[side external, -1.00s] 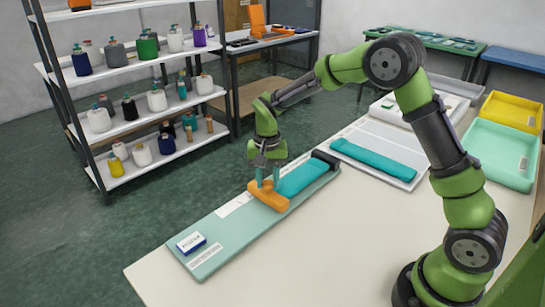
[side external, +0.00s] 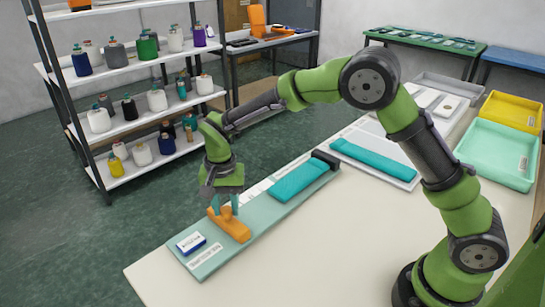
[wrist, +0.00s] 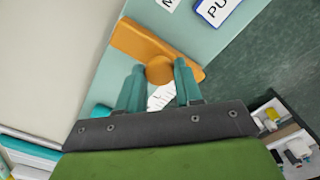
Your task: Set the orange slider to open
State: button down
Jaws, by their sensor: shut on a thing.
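The orange slider (side external: 231,226) sits on the pale green board (side external: 262,203), towards its near-left end. It has a raised round knob, which shows in the wrist view (wrist: 159,70). My gripper (side external: 225,207) is over the slider with its teal fingers down at the knob. In the wrist view my gripper (wrist: 160,82) has one finger on each side of the knob and is shut on it. A white label with a blue edge (side external: 191,243) lies on the board just left of the slider. Its full text is not readable.
A teal pad (side external: 300,181) and a dark block (side external: 325,160) are at the board's far end. Another teal strip (side external: 372,158) lies on a white board to the right. Green and yellow trays (side external: 497,153) stand at the right. The front table top (side external: 330,250) is clear.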

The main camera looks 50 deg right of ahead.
aim_at(225, 210)
jog(key=shift+a, duration=0.35)
jog(key=c, duration=1)
grip_release()
jog(key=shift+o, duration=1.3)
jog(key=shift+d, duration=0.1)
jog(key=shift+r, duration=0.1)
notch_tip(225, 210, up, 17)
